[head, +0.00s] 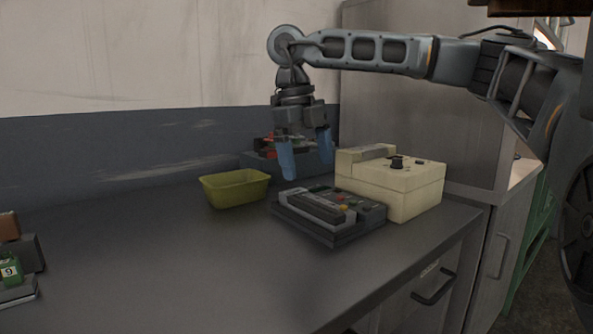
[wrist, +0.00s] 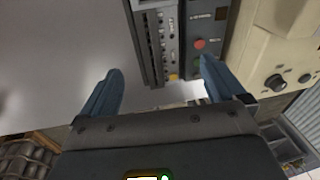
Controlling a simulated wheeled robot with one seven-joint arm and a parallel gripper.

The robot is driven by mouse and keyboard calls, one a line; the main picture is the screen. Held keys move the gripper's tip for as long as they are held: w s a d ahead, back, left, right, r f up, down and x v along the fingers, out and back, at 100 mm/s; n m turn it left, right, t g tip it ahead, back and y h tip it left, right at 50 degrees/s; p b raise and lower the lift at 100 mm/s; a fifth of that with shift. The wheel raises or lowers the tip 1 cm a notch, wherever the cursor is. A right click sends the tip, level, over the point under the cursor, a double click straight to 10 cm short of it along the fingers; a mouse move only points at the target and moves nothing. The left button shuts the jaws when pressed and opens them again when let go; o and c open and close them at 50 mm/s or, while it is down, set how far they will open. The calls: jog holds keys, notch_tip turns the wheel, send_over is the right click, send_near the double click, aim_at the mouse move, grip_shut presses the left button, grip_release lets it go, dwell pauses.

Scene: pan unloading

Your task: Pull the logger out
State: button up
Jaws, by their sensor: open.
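Nothing in view is clearly marked as the logger; a dark, flat device (head: 318,208) with a raised grey strip and red, yellow and green buttons lies on the counter, and I cannot tell whether it is the logger. The same device shows at the top of the wrist view (wrist: 165,45), with a row of small keys and a red button. My gripper (head: 306,166) has two blue fingers, spread apart and pointing down, with nothing between them. It hangs above the counter, above and behind the device in the head view. In the wrist view my gripper (wrist: 160,68) has its right fingertip overlapping the device's edge.
A cream box with a black knob (head: 415,195) stands close to the right of the device. A yellow-green tub (head: 236,191) stands to the left. A dark bin with red items (head: 262,163) is behind. Green and brown items (head: 12,268) sit at far left. The front-left counter is clear.

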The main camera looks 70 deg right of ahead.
aim_at(314, 200)
jog(key=shift+s+d+f+b, duration=0.1)
jog(key=shift+s+f+b, duration=0.1)
jog(key=shift+f, duration=1.1)
jog(key=shift+s+d+f+b, duration=0.1)
jog(key=shift+s+f, duration=0.05)
jog(key=shift+f, duration=1.15)
jog(key=shift+s+d+f+b, duration=0.1)
jog(key=shift+s+f, duration=0.1)
jog(key=shift+f, duration=1.1)
jog(key=c, duration=1.3)
jog(key=o, duration=0.6)
jog(key=c, duration=0.5)
jog(key=shift+r, duration=0.15)
